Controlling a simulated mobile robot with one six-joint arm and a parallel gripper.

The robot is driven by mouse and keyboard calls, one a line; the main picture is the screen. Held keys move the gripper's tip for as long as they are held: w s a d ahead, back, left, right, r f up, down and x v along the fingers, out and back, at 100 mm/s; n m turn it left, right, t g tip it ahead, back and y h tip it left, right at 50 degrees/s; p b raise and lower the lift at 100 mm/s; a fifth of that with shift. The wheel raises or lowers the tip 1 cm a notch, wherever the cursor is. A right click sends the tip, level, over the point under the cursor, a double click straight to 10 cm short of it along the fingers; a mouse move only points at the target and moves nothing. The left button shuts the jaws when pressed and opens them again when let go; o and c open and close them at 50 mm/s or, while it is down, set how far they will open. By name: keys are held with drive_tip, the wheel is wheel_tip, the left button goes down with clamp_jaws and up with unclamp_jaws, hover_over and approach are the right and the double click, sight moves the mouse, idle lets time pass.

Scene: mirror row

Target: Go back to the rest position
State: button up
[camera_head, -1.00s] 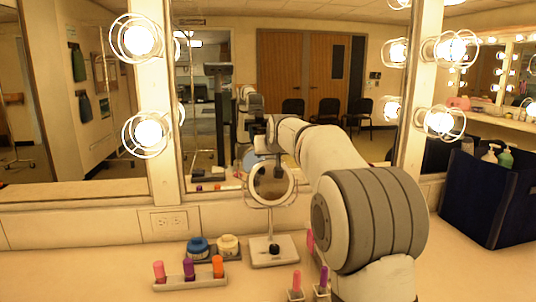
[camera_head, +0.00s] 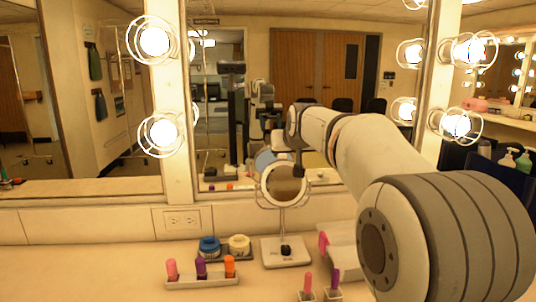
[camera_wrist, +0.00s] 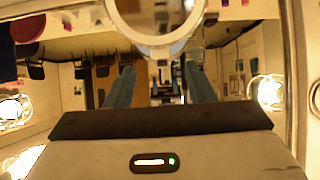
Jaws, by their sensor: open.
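My gripper (camera_wrist: 160,88) shows in the wrist view as two bluish fingers standing well apart, with nothing seen between them. The fingers are hard to make out there. The round mirror stands upright on its pale base on the counter. Its ring also shows at the top of the wrist view (camera_wrist: 155,42), whose picture looks upside down.
A rack (camera_head: 203,282) holds pink, purple and orange lipsticks. Behind it, a blue jar (camera_head: 209,247) and a pale-lidded jar (camera_head: 240,245) share a dark tray. Two small holders carry a pink lipstick (camera_head: 308,282) and a purple one (camera_head: 335,279). Lit bulbs flank the wall mirror.

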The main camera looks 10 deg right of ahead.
drive_tip(key=s+f+g+p, duration=0.3)
drive_tip(key=s+p, duration=0.1)
drive_tip(key=s, duration=0.9)
drive_tip(key=s+f+g+p, duration=0.2)
drive_tip(key=s+f+p, duration=0.2)
drive_tip(key=s, duration=0.9)
drive_tip(key=s+f+g+p, duration=0.3)
drive_tip(key=s+f+p, duration=0.1)
drive_tip(key=s, duration=0.9)
drive_tip(key=shift+s+a+f+g+p, duration=0.15)
drive_tip(key=shift+a+g+p, duration=0.15)
drive_tip(key=shift+a+p, duration=0.05)
